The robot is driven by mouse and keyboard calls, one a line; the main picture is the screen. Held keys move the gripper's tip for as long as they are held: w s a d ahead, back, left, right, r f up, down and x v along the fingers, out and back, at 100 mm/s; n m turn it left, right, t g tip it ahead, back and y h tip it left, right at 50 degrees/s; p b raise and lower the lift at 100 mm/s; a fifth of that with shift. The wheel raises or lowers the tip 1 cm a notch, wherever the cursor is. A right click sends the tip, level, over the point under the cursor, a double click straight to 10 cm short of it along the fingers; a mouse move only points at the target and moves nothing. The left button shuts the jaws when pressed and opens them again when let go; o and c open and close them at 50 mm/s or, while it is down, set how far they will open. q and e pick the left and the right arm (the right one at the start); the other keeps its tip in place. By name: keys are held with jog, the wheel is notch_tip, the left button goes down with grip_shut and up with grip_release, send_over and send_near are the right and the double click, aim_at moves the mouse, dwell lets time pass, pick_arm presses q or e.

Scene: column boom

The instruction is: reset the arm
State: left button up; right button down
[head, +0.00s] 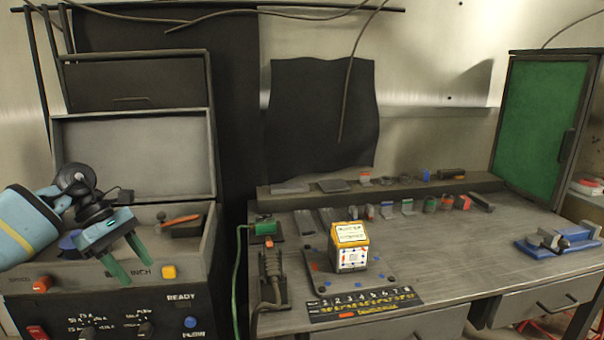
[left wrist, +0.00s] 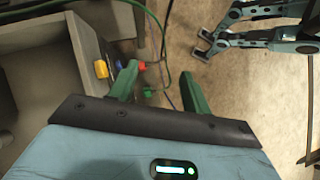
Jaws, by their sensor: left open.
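My left gripper (head: 136,272) hangs at the left of the head view, in front of the grey cabinet with the control panel (head: 110,318). Its two green fingers are apart with nothing between them. In the left wrist view the fingers (left wrist: 158,80) also stand apart and empty, with the floor behind them. My left arm comes in from the left edge, bent at the wrist.
A workbench (head: 470,240) stands right of the cabinet, bearing a yellow-and-white cube (head: 349,248) on a dark plate, a number strip (head: 365,303) and a blue vise (head: 555,243). A green cable (head: 238,280) hangs between cabinet and bench. Orange (head: 42,284) and yellow (head: 169,272) knobs sit near the gripper.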

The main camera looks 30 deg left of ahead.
pick_arm(q)
jog(key=w+d+f+n+t+h+p, duration=0.1)
jog(key=d+f+n+t+h, duration=0.4)
jog(key=d+f+n, duration=0.65)
jog(key=d+f+n+t+h+p, duration=0.2)
jog(key=d+f+n+t, duration=0.55)
jog(key=d, duration=0.65)
jog(key=s+d+f+n+g+y, duration=0.1)
jog(key=s+d+f+n+y, duration=0.2)
jog(key=s+f+n, duration=0.2)
jog(key=s+d+f+n+g+y+p, duration=0.1)
jog(key=s+d+f+n+g+y, duration=0.1)
jog(key=s+n, duration=0.9)
jog(key=s+d+f+n+g+y+p, duration=0.1)
jog(key=s+d+f+n+y, duration=0.3)
jog(key=n, duration=1)
jog(key=s+f+g+y, duration=0.1)
jog(key=s+f+y, duration=0.1)
jog(key=s+f, duration=0.1)
jog(key=shift+s+f, duration=0.3)
jog(key=shift+s, duration=0.1)
pick_arm(e)
jog(key=w+r+t, duration=0.1)
jog(key=w+r, duration=0.4)
jog(key=r, duration=0.2)
jog(key=shift+d+t, duration=0.2)
jog(key=shift+t, duration=0.1)
pick_arm(q)
jog(key=shift+a, duration=0.1)
